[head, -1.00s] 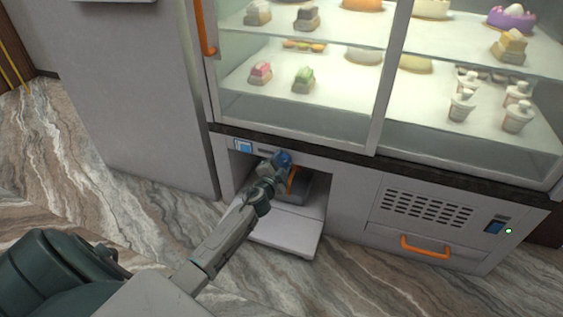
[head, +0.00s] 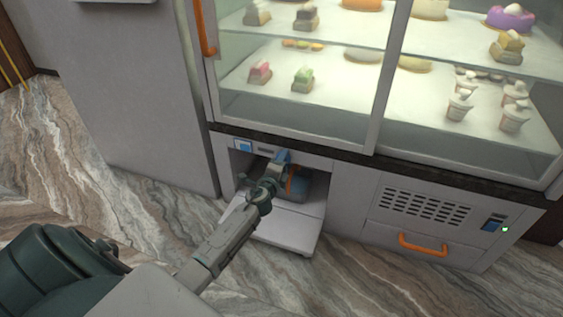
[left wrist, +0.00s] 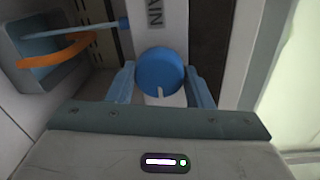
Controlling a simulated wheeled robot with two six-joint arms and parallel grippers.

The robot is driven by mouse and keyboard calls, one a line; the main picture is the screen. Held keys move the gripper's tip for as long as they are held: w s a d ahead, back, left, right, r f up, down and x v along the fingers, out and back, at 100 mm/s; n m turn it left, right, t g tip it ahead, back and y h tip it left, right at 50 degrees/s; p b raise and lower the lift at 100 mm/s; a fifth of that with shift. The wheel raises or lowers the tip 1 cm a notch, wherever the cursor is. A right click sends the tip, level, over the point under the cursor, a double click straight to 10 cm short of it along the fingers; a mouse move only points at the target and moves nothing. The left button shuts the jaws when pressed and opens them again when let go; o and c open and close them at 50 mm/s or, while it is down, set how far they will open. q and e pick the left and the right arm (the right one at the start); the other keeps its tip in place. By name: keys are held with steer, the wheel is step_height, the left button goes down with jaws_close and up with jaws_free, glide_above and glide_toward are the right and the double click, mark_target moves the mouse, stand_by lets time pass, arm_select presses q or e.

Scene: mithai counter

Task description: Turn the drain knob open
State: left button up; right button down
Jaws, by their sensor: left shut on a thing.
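The round blue drain knob (left wrist: 160,72) shows in the left wrist view, with a pale pointer mark at its lower edge. A label strip above it reads "AIN" (left wrist: 157,14), partly cut off. My left gripper (left wrist: 161,88) has one light-blue finger on each side of the knob and is shut on it. In the head view my left gripper (head: 283,157) reaches the top front of the open bay under the display case, and it hides the knob there. My right gripper is not in view.
A grey-blue container (head: 298,186) with an orange handle sits in the bay, close by the gripper; the handle (left wrist: 48,58) shows in the wrist view. A pale pull-out shelf (head: 275,228) juts out below. Glass shelves with sweets stand above. The floor in front is clear.

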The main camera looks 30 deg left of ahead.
arm_select(q)
steer(key=shift+f, duration=0.15)
stand_by(0.4)
steer(key=o, duration=1)
steer(key=shift+s, duration=0.1)
steer(key=p+v, duration=0.1)
steer(key=v, duration=0.9)
steer(key=shift+s+d, duration=0.15)
steer(key=shift+s, duration=0.2)
